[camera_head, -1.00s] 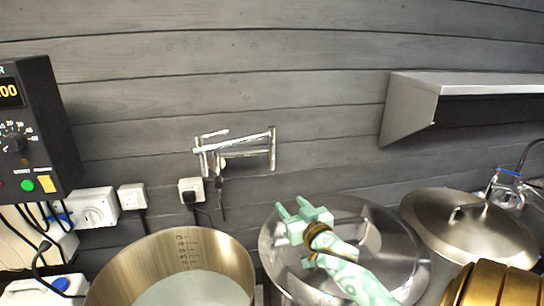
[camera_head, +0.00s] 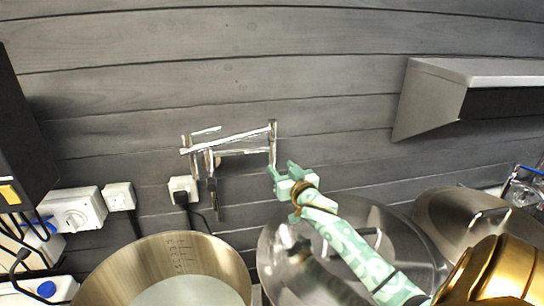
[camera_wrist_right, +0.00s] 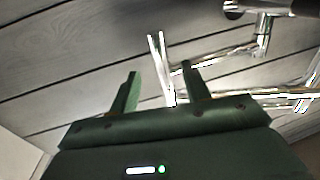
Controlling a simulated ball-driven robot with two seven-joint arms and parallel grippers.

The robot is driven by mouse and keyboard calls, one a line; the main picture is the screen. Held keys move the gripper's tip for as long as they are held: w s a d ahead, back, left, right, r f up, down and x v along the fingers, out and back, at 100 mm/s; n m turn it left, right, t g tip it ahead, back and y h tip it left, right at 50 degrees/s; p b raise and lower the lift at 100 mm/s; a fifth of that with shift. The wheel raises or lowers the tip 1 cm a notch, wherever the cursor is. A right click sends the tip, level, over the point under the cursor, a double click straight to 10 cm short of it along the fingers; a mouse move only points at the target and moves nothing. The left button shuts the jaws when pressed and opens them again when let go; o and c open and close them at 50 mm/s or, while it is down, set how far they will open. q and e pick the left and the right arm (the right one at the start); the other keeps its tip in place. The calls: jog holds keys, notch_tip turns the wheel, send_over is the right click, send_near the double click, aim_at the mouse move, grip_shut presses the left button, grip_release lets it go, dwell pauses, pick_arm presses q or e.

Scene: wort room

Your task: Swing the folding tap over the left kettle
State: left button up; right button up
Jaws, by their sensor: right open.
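The chrome folding tap (camera_head: 236,142) is mounted on the grey plank wall, its arms folded close to the wall. Its upright end pipe (camera_head: 273,145) hangs at its right end. The left kettle (camera_head: 110,277) is open, with pale liquid inside, below and left of the tap. My right gripper (camera_head: 282,172), mint green, is open and empty just below that end pipe. In the right wrist view, the end pipe (camera_wrist_right: 159,62) appears between the spread fingers of my right gripper (camera_wrist_right: 163,82). Whether they touch it cannot be told. My left gripper is out of view.
A shiny lidded kettle (camera_head: 290,262) stands under my right arm, and another lidded kettle (camera_head: 450,213) stands further right. A steel shelf (camera_head: 430,90) juts from the wall at upper right. Sockets (camera_head: 75,212) and cables are at left. The wall above the tap is clear.

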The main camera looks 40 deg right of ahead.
aim_at(274, 159)
jog(key=x, duration=0.8)
jog(key=shift+w, duration=0.1)
grip_shut()
jog(key=shift+f, duration=0.1)
